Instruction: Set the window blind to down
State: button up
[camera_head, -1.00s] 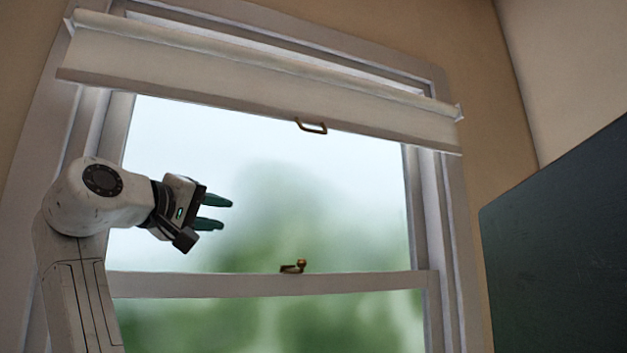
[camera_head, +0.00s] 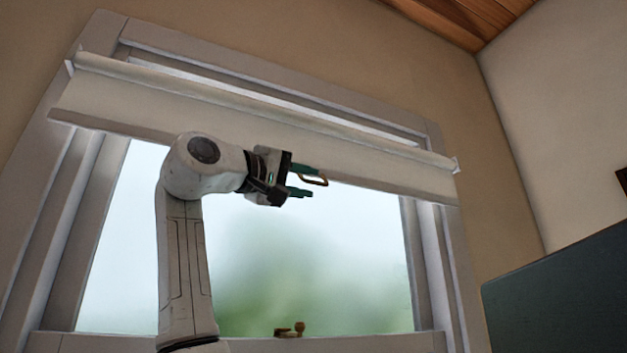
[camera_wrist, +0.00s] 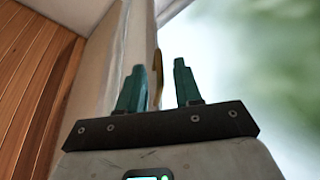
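The white window blind (camera_head: 390,170) is rolled up near the top of the window, with only a short strip hanging down. A brass pull handle (camera_head: 316,181) sits at the middle of its lower edge. My gripper (camera_head: 308,181) is open, its two green fingers pointing right at the handle's height. In the wrist view, the handle (camera_wrist: 156,80) shows as a thin brass strip between the open fingers, nearer the left one. I see no finger closed on it; whether either touches it is unclear.
The window's brass latch (camera_head: 290,330) sits on the middle rail below. A dark green panel (camera_head: 560,300) stands at the lower right. The wooden ceiling (camera_head: 465,20) is above. The glass below the blind is clear.

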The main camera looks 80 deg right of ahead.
aim_at(309, 182)
jog(key=shift+x, duration=1.5)
grip_shut()
